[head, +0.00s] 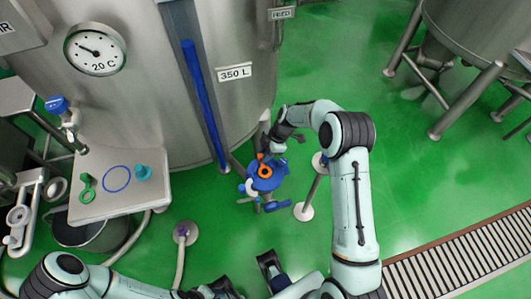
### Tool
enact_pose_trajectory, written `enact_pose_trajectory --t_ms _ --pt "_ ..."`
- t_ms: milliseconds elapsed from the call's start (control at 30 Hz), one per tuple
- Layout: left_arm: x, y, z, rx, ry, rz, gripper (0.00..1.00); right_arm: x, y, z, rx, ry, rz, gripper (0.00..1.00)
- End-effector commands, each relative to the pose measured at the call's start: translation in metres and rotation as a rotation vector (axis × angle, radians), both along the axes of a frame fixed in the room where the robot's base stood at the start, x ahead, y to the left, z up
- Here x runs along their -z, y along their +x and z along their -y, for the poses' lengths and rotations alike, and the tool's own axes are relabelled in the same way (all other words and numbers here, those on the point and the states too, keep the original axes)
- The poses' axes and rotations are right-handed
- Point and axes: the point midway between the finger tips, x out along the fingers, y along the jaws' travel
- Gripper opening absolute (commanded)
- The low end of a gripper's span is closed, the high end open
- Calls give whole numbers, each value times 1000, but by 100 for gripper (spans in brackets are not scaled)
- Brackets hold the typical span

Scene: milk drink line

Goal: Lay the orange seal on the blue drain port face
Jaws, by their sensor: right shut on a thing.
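The orange seal (265,172) is a small ring with a tab pointing up toward my right gripper. It appears over the blue drain port (268,184) at the foot of the big tank; I cannot tell whether it touches the port face. My right gripper (264,153) reaches down from above the port and is shut on the seal's tab. Its fingers partly hide the tab. My left arm runs along the bottom edge; its gripper's fingers cannot be made out clearly.
The steel tank (190,90) with a blue vertical tube (204,105) stands behind. A tray (120,207) at left carries a green ring tool (87,187), a blue ring (117,179) and a teal part (143,173). Green floor is free at right, before a drain grate (455,262).

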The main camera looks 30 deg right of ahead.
Motion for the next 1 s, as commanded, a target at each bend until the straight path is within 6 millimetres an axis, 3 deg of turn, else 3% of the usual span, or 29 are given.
enact_pose_trajectory --t_ms 300,333,400,433,1000 --pt "7 -1 0 0 0 -2 43 6 0 0 1 0 0 0" --pt "7 -1 0 0 0 -2 43 6 0 0 1 0 0 25" --pt "7 -1 0 0 0 -2 43 5 0 0 1 0 0 48" --pt "6 -1 0 0 0 -2 43 5 0 0 1 0 -1 52" --pt "4 4 0 -3 2 13 43 6 -3 -1 -2 3 -11 52"
